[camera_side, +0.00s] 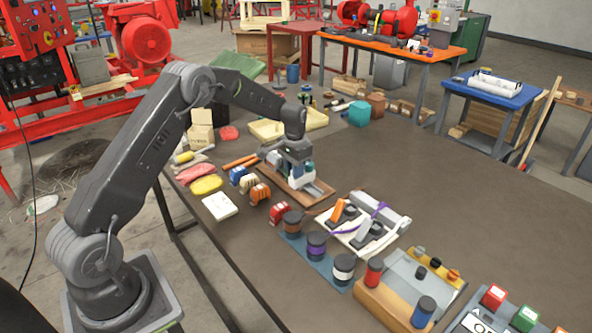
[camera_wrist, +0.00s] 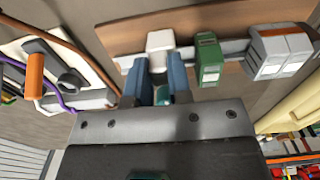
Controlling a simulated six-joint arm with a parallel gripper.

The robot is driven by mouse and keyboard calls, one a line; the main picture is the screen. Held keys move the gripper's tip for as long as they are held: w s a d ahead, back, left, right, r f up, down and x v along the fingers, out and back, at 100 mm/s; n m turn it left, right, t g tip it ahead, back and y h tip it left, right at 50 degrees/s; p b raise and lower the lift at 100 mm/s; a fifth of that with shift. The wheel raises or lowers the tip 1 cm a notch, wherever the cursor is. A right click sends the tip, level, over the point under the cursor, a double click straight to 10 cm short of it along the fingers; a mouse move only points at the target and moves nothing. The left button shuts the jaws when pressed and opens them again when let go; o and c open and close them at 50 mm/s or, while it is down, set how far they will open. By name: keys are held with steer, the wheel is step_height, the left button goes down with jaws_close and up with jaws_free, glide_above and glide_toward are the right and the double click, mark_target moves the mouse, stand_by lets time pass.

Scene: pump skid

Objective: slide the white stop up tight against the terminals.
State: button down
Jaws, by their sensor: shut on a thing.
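The white stop (camera_wrist: 160,42) sits on the grey metal rail (camera_wrist: 236,48) in the wrist view. My gripper (camera_wrist: 161,64) is shut on it, with one blue finger on each side. A green terminal (camera_wrist: 208,60) stands to the right of the stop, with a small gap between them. Grey-white terminals (camera_wrist: 280,50) stand further right along the rail, apart from the green one. The rail is on a brown wooden board (camera_wrist: 120,38). In the side view my gripper (camera_side: 298,168) is low over the board (camera_side: 280,184) and hides most of the stop and terminals.
A white panel with an orange-handled lever (camera_wrist: 35,75) and purple cable lies left of the board in the wrist view. In the side view, small coloured blocks (camera_side: 260,192) and spools (camera_side: 317,244) stand near the board. The tabletop at right (camera_side: 460,190) is clear.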

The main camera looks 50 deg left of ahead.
steer(key=a, duration=0.7)
steer(key=shift+a, duration=0.1)
steer(key=c, duration=1)
jaws_free()
steer(key=shift+c, duration=0.2)
step_height(320, 180, up, 14)
